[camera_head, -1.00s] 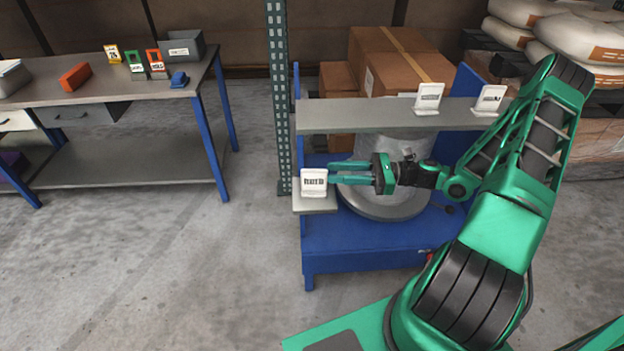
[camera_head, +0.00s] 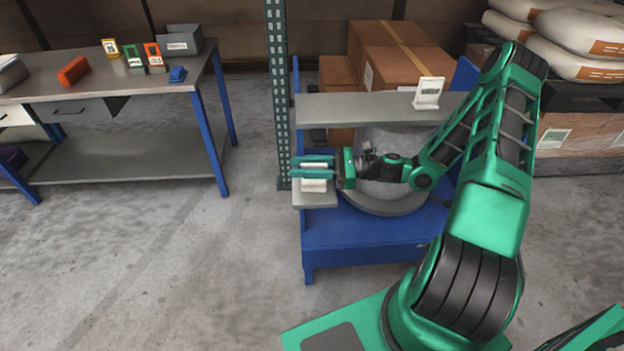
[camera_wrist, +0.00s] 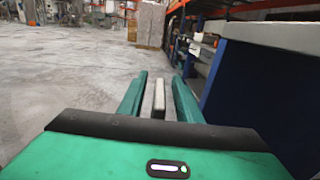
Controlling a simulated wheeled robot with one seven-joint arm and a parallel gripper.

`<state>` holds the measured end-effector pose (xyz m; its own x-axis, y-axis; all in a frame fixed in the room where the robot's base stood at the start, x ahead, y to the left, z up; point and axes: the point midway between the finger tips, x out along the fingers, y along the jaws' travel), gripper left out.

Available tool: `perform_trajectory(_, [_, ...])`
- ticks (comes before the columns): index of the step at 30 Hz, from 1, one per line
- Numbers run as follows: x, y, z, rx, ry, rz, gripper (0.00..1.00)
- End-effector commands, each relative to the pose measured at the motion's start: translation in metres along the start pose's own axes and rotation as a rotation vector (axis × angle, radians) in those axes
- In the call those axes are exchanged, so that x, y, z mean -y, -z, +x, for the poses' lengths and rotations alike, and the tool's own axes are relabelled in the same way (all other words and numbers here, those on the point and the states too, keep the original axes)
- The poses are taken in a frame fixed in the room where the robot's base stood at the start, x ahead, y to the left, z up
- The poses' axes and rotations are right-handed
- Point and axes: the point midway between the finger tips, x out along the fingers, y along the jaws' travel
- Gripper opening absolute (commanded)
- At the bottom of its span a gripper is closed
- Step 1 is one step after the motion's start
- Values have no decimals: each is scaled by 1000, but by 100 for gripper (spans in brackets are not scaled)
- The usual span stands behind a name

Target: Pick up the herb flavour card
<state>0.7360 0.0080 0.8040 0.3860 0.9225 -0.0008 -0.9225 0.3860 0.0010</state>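The herb flavour card (camera_head: 314,186) is a small white card on a grey ledge (camera_head: 316,201) at the left side of the blue stand. Its lettering is hidden now by my gripper. My gripper (camera_head: 293,167) reaches from the right, with its teal fingers level with the card's upper part. In the wrist view the card (camera_wrist: 158,103) shows nearly edge-on between the two fingers, with a gap on each side. My gripper is open around it.
A green perforated post (camera_head: 279,100) stands just left of the ledge. A grey shelf (camera_head: 365,107) behind my gripper bears another white card (camera_head: 428,92). A workbench (camera_head: 110,75) with small coloured items is at the left. Open floor lies between.

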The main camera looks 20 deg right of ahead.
Motion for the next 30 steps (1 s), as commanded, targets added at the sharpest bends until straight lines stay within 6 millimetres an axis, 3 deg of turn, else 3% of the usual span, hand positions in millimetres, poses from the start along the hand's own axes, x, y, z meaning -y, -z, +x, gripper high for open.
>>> perform_trajectory(9, [0,0,6,0,0,0,31])
perform_trajectory(13, [0,0,6,0,0,0,0])
perform_trajectory(24, [0,-1,6,1,0,0,0])
perform_trajectory(30, [0,-12,6,0,0,-1,0])
